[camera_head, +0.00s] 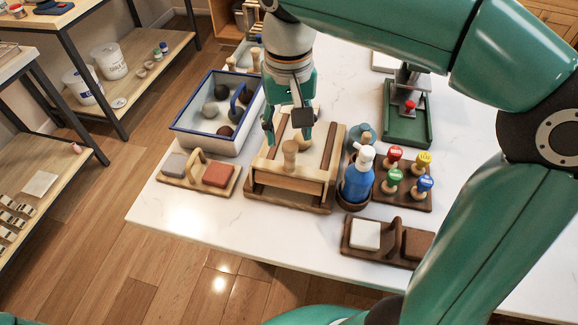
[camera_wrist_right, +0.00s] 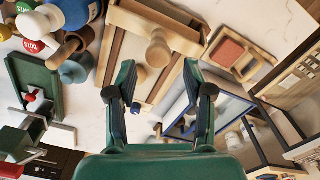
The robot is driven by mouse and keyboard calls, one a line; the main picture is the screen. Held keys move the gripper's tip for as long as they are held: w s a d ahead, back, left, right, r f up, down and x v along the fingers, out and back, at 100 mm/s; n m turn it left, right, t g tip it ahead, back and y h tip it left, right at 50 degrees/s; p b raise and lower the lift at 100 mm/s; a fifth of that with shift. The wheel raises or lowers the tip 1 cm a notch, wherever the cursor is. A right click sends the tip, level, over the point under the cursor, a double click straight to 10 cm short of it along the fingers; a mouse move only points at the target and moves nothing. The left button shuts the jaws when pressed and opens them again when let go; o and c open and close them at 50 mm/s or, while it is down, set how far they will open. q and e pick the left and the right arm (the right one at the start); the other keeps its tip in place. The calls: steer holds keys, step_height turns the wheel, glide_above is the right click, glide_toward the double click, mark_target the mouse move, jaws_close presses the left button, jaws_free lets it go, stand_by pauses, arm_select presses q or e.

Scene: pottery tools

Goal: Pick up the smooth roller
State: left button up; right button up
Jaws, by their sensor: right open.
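My right gripper (camera_head: 287,128) is over the rack's far part, fingers pointing down, open and empty. Its spread fingers (camera_wrist_right: 160,95) show in the wrist view. My left gripper is out of view.
A blue-rimmed tray (camera_head: 185,130) with round balls stands left of the rack. A blue bottle (camera_head: 357,182) and a stamp stand (camera_head: 410,198) are close on its right. A sponge holder (camera_head: 208,188) is front left. The table's front left corner is bare.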

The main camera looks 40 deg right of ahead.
mark_target(290, 161)
steer(key=f, duration=0.8)
steer(key=shift+s, duration=0.25)
steer(key=shift+c, duration=0.4)
jaws_close()
